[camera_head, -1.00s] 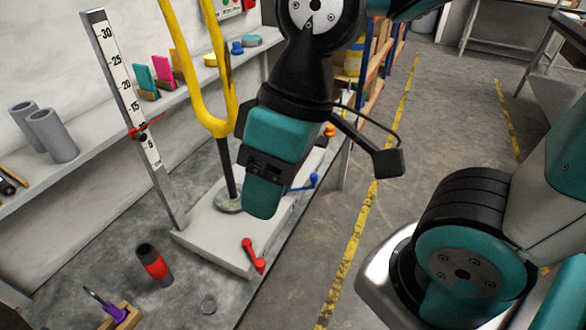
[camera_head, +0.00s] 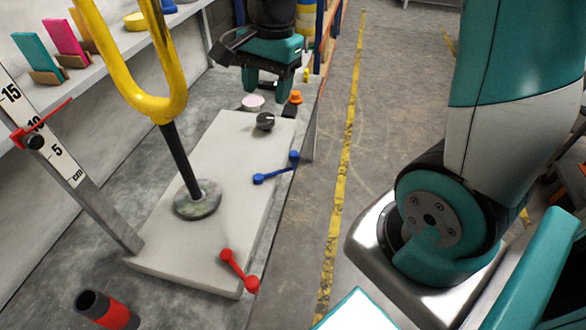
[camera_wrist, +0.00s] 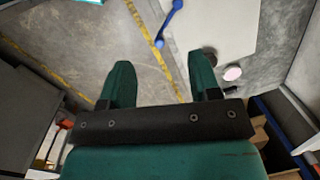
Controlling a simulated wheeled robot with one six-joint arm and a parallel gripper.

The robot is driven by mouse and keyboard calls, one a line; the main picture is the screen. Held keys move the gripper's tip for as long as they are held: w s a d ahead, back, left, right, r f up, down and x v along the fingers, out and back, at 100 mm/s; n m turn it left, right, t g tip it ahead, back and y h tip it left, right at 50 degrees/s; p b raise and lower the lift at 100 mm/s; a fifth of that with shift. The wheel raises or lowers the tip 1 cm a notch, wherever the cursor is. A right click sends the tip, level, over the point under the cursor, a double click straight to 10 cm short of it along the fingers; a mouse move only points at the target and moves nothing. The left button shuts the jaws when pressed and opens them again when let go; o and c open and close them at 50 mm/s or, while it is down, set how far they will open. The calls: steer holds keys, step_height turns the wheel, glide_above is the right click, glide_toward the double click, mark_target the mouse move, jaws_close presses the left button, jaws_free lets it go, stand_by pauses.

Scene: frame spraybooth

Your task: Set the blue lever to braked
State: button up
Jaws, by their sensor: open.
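The blue lever (camera_head: 276,169) is on the right edge of a pale slab-like base (camera_head: 150,249), toward its far half. It lies at a slant, its right end slightly higher in the picture. It also shows at the top of the wrist view (camera_wrist: 168,22), ahead of the fingers and apart from them. My gripper (camera_head: 265,86) is beyond the lever at the far end of the base, pointing down. In the wrist view my gripper (camera_wrist: 158,75) has its two teal fingers wide apart, with only floor and a yellow line between them. I see no braked marking.
A red lever (camera_head: 239,270) is at the base's near corner. A dark knob (camera_head: 265,121), a pink disc (camera_head: 253,102) and an orange item (camera_head: 294,97) are near my gripper. A yellow fork (camera_head: 160,104) stands on the base.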

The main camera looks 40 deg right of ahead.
mark_target(294, 153)
steer(key=w+d+f+m+h+b, duration=0.1)
steer(key=w+d+f+m+b, duration=0.35)
steer(key=d+f+m, duration=0.6)
steer(key=shift+g, duration=0.3)
steer(key=f, duration=0.5)
steer(key=f+b, duration=0.1)
steer(key=f, duration=0.4)
steer(key=f+b, duration=0.1)
steer(key=f, duration=0.5)
steer(key=shift+a, duration=0.3)
jaws_close()
